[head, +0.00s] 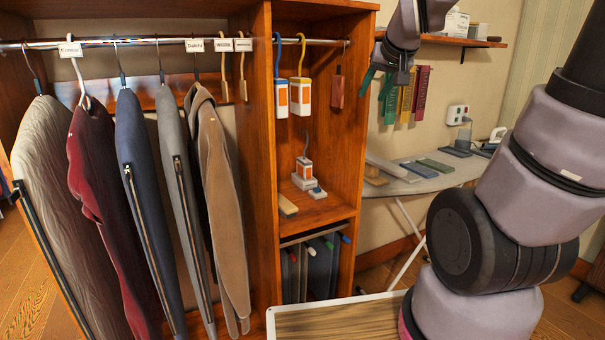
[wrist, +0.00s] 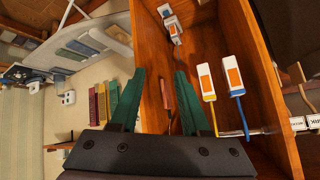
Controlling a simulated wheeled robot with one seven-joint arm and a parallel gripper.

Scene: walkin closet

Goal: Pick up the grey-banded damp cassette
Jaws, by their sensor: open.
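A white cassette with an orange panel, a grey top and a thin grey hook (head: 304,169) stands on a grey-white base on the shelf of the tall wooden cubby; it looks like the grey-banded one. It shows small near the top of the wrist view (wrist: 171,24). Two similar cassettes hang from the rail, one with a blue hook (head: 281,98) and one with a yellow hook (head: 300,96). My gripper (head: 377,86) is open and empty, outside the cubby to its upper right. Its green fingers (wrist: 160,76) are apart in the wrist view.
A wooden divider (head: 265,190) separates the cubby from hanging garments on the left. A small red tag (head: 337,91) hangs inside the cubby. A wooden block (head: 287,205) lies on the shelf. Coloured strips (head: 407,98) hang right of the cubby, above an ironing board (head: 400,182).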

